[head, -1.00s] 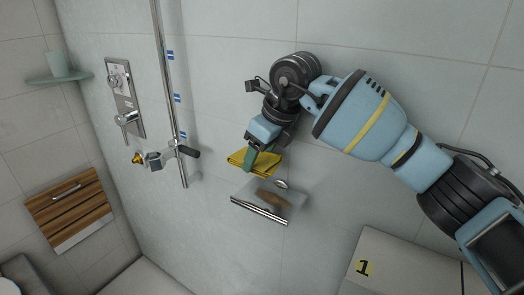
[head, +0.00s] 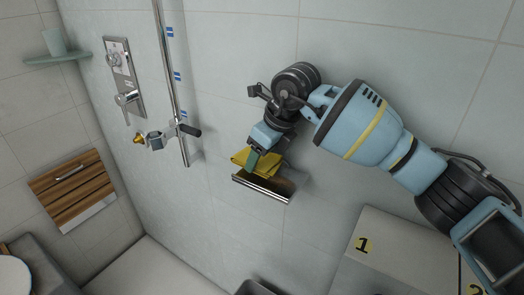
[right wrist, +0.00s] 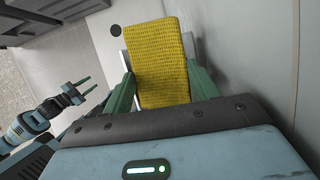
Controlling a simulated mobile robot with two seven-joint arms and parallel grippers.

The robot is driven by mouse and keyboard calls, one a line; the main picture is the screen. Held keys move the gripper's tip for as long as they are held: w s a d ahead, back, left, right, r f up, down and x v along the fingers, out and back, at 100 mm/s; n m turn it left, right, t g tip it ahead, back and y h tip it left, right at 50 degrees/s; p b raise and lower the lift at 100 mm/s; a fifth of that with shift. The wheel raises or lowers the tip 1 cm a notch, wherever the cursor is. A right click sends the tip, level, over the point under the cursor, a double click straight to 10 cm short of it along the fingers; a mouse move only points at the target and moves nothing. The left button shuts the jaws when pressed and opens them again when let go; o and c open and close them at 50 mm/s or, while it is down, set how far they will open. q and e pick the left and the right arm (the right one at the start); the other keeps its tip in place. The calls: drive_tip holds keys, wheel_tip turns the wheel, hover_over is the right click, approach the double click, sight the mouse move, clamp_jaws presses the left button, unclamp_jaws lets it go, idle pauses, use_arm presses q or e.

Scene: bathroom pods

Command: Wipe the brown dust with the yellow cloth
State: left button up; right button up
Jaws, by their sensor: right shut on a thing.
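My right gripper (head: 252,163) is shut on the yellow cloth (head: 268,163) at a small wall shelf with a metal front rim (head: 262,189). The cloth is at the shelf, behind its rim; I cannot tell whether it touches the surface. In the right wrist view the textured cloth (right wrist: 158,60) stretches forward from between the green fingers. No brown dust shows now; the cloth and gripper cover most of the shelf top. My left gripper (right wrist: 82,86) shows small in the right wrist view, its fingers apart and empty.
A vertical shower rail (head: 172,80) with a holder and a mixer panel (head: 124,80) are on the wall to the left. A wooden-slatted panel (head: 75,190) is at far left. A pale box marked 1 (head: 385,245) stands at lower right.

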sight(279, 166)
drive_tip(key=shift+f, duration=1.05)
idle(0.7)
drive_tip(key=shift+s, duration=0.1)
drive_tip(key=shift+s+d, duration=0.45)
drive_tip(key=shift+d, duration=0.35)
drive_tip(key=shift+s+d+f, duration=0.1)
drive_tip(key=shift+s+d, duration=0.35)
drive_tip(key=shift+d, duration=0.2)
drive_tip(key=shift+s+d, duration=0.15)
drive_tip(key=shift+d, duration=0.1)
drive_tip(key=shift+s+d, duration=0.45)
drive_tip(key=shift+d, duration=0.15)
drive_tip(key=shift+s+d, duration=0.4)
drive_tip(key=shift+d, duration=0.2)
drive_tip(key=shift+s+d, duration=0.5)
drive_tip(key=shift+d, duration=0.2)
drive_tip(key=shift+s+d, duration=0.45)
drive_tip(key=shift+d, duration=0.25)
